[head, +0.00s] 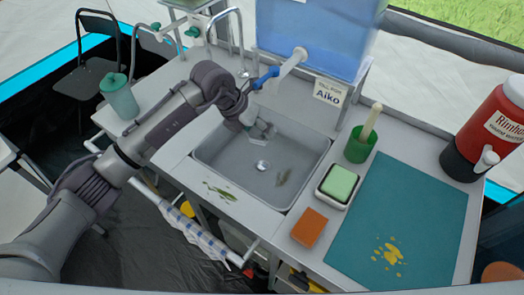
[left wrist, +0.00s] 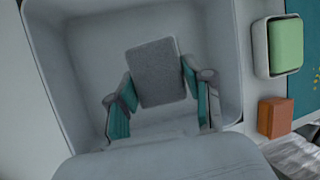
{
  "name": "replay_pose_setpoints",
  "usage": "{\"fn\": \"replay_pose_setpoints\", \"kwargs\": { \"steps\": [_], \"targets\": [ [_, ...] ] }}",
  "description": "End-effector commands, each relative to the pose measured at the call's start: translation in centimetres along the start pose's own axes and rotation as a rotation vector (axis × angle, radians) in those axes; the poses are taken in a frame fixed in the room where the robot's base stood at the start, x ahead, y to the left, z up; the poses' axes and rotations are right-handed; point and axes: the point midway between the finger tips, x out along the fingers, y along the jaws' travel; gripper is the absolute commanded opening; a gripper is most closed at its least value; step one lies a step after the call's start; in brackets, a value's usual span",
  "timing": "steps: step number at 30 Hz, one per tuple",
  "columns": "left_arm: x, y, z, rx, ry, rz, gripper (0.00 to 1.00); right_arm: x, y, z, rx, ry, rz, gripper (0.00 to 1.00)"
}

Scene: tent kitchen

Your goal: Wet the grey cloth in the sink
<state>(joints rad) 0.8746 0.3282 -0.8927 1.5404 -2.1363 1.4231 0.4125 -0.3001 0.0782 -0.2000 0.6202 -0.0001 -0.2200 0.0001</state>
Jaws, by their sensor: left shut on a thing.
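The grey cloth (left wrist: 155,72) is a flat grey rectangle in the left wrist view, between the teal-padded fingers of my left gripper (left wrist: 160,100). My left gripper is shut on it. In the head view the left gripper (head: 262,131) reaches into the back of the sink (head: 225,158), where the arm and fingers mostly hide the cloth. A blue water container (head: 315,38) stands behind the sink, with a white spout (head: 291,62) and blue tap lever (head: 265,78) above and close to my wrist. I cannot see water running. My right gripper is not in view.
Right of the sink are a green sponge in a white dish (head: 338,184), an orange block (head: 309,227), a green cup (head: 360,145) and a teal mat (head: 400,220). A red jug (head: 495,130) stands at far right. Green scraps (head: 219,191) lie on the front rim.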

Motion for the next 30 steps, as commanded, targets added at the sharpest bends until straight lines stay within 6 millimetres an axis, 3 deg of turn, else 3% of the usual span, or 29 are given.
{"fn": "replay_pose_setpoints", "kwargs": {
  "steps": [15, 30],
  "targets": [
    [-3.6, -1.1, 1.4, 0.001, -0.001, 0.001, 0.23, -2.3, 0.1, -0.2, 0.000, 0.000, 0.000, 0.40],
    [-3.6, -1.2, 1.4, 0.000, 0.000, 0.000, 0.23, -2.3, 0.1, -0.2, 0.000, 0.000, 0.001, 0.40]
  ]
}}
